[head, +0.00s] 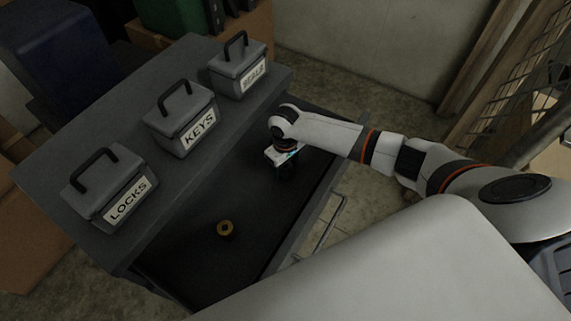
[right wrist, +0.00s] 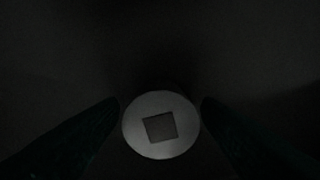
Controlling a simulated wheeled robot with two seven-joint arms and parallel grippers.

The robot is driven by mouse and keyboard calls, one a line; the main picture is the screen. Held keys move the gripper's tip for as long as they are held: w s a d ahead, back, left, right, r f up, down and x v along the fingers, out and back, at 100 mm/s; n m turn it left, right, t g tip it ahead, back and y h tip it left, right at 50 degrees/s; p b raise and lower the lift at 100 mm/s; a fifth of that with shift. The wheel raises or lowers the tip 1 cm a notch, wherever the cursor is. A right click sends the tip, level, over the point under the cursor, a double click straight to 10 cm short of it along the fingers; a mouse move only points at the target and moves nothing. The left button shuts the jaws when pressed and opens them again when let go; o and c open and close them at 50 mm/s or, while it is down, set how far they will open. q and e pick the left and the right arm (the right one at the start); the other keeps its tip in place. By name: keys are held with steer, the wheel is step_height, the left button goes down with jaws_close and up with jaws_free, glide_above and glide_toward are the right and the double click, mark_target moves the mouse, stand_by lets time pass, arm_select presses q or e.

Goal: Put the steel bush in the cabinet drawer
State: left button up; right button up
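The open cabinet drawer (head: 190,262) is a dark, shallow tray pulled out of the grey cabinet. My right gripper (head: 287,172) points down into its far part. In the right wrist view, a round pale steel bush (right wrist: 160,125) with a square hole sits between the two fingers (right wrist: 160,103). The fingertips look pressed to its sides. In the head view my gripper hides the bush, and I cannot tell whether it touches the drawer floor. My left gripper is not in view.
A brass ring (head: 225,229) lies in the drawer's near part. On the cabinet top (head: 185,62) stand grey handled boxes labelled LOCKS (head: 104,184), KEYS (head: 180,117) and SEALS (head: 238,70). The drawer handle (head: 327,225) is on the right. The drawer's middle is clear.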

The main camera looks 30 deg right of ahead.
steer(key=shift+r, duration=0.1)
step_height(320, 180, up, 12)
steer(key=p, duration=0.1)
stand_by(0.5)
steer(key=shift+r+p, duration=0.1)
steer(key=shift+p, duration=0.25)
